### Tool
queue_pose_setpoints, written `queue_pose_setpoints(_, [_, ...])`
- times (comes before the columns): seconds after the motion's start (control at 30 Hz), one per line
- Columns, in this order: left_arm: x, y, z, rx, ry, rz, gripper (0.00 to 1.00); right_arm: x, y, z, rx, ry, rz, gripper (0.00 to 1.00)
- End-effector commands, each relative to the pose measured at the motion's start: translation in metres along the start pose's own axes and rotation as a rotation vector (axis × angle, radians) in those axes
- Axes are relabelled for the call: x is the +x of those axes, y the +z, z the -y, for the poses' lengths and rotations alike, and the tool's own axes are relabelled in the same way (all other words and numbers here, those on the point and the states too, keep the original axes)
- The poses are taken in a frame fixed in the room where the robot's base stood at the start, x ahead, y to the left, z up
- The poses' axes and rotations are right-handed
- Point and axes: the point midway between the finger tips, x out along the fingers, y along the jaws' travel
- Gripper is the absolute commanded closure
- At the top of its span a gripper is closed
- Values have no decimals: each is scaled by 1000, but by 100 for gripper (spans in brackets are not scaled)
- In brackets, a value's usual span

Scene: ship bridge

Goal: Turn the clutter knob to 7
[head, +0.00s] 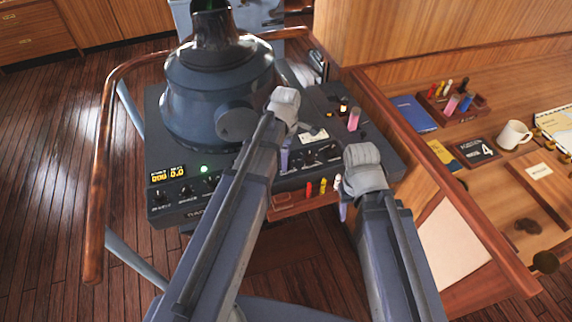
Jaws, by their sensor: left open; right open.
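The radar console (222,205) stands in the middle with knobs along its front panel. Dark knobs (187,190) show at the left, next to a lit yellow display (168,173). More small knobs (321,154) show between my two arms. The labels are too small to read, so I cannot tell which one is the clutter knob; my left arm hides part of the panel. My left gripper (284,160) is open over the panel's middle, mostly hidden behind its wrist. My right gripper (343,210) is open at the console's front right edge, partly hidden by its wrist.
A large dark-blue viewing hood (218,85) rises from the console. A wooden handrail (98,190) curves around the left. Several coloured pens (322,186) stand at the front edge. The chart desk (485,212) at right holds a white mug (514,134) and books.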

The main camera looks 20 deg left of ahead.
Motion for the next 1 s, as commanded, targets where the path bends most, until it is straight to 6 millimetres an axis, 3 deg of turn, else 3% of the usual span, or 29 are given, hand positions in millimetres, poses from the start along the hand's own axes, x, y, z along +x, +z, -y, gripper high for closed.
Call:
queue_pose_setpoints(0.1, [11,0,0,0,0,0,33,11,-1,1,-1,0,0,50])
queue_pose_setpoints(0.4, [10,0,0,0,0,0,34,10,-1,1,-1,0,0,50])
queue_pose_setpoints(1.0, [10,0,0,0,0,0,100,10,-1,1,-1,0,0,50])
